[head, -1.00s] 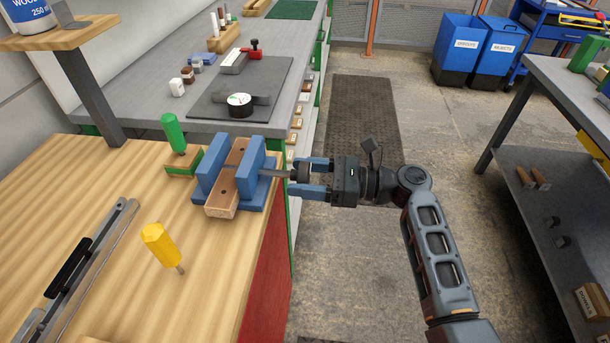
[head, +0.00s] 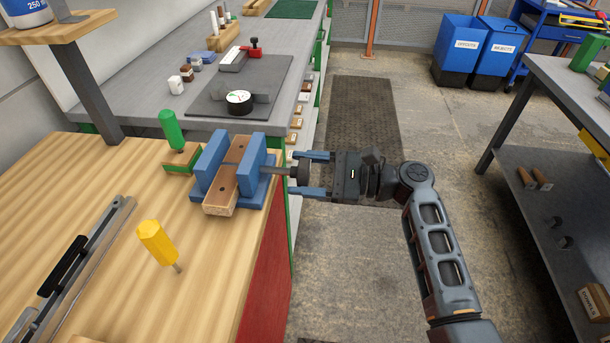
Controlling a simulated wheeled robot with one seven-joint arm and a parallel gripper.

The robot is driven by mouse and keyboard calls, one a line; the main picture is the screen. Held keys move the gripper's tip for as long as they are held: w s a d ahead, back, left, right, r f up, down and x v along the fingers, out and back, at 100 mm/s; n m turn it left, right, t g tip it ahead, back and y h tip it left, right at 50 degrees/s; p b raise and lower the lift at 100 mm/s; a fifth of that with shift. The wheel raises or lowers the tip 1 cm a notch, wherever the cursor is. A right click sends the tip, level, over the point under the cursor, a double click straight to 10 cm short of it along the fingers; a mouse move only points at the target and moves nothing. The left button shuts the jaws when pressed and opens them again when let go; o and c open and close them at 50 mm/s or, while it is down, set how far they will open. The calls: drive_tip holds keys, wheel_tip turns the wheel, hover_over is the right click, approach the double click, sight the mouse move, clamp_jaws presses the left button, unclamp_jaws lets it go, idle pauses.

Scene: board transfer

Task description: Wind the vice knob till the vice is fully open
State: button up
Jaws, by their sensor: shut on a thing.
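The blue vice (head: 251,163) is fixed near the right edge of the wooden bench. A wooden board (head: 222,190) with a dark hole lies between its two jaws. A grey screw runs from the right jaw to the dark round vice knob (head: 303,173), which hangs beyond the bench edge. My gripper (head: 310,174) reaches in from the right, with its blue fingers on either side of the knob, shut on it. Part of the knob is hidden by the fingers.
A green-handled tool (head: 171,130) stands in a green-and-wood holder left of the vice. A grey table (head: 150,88) with a dark mat lies behind.

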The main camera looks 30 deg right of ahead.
drive_tip(key=n+b, duration=0.2)
drive_tip(key=n, duration=0.2)
drive_tip(key=shift+f, duration=0.1)
drive_tip(key=shift+n+b, duration=0.8)
drive_tip(key=shift+n, duration=0.7)
drive_tip(key=o, duration=1)
drive_tip(key=shift+b+v, duration=0.4)
drive_tip(key=shift+v, duration=3.5)
